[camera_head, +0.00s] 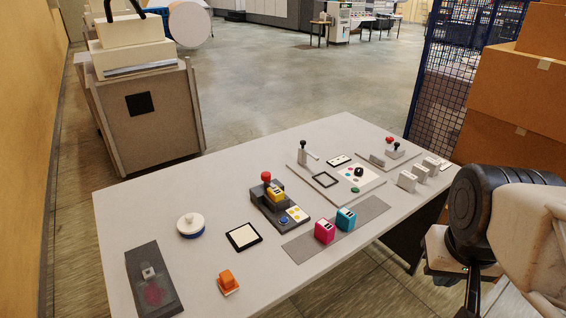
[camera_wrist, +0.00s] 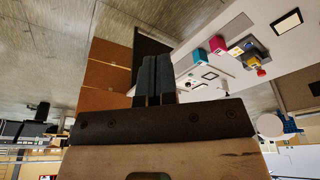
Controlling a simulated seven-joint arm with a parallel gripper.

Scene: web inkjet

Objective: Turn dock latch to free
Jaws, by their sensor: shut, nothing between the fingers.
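A dark dock (camera_head: 278,211) with a yellow cartridge (camera_head: 275,192) in it sits mid-table in the head view. A red knob (camera_head: 266,177) stands at its back; I cannot tell for sure whether this is the latch. A blue button and a pale pad with yellow dots are at its front. The dock also shows, upside down, at the upper right of the wrist view (camera_wrist: 250,48). My gripper (camera_wrist: 155,75) is shut and empty, well apart from the dock. In the head view my arm is at the lower right, and its fingertips are hard to make out.
A pink cartridge (camera_head: 325,231) and a blue cartridge (camera_head: 346,219) stand on a grey strip. A lever post (camera_head: 303,152), a red-knobbed device (camera_head: 391,147) and white blocks (camera_head: 408,181) stand farther right. An orange block (camera_head: 228,281) and white round jar (camera_head: 190,224) are left. Cartons are stacked right.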

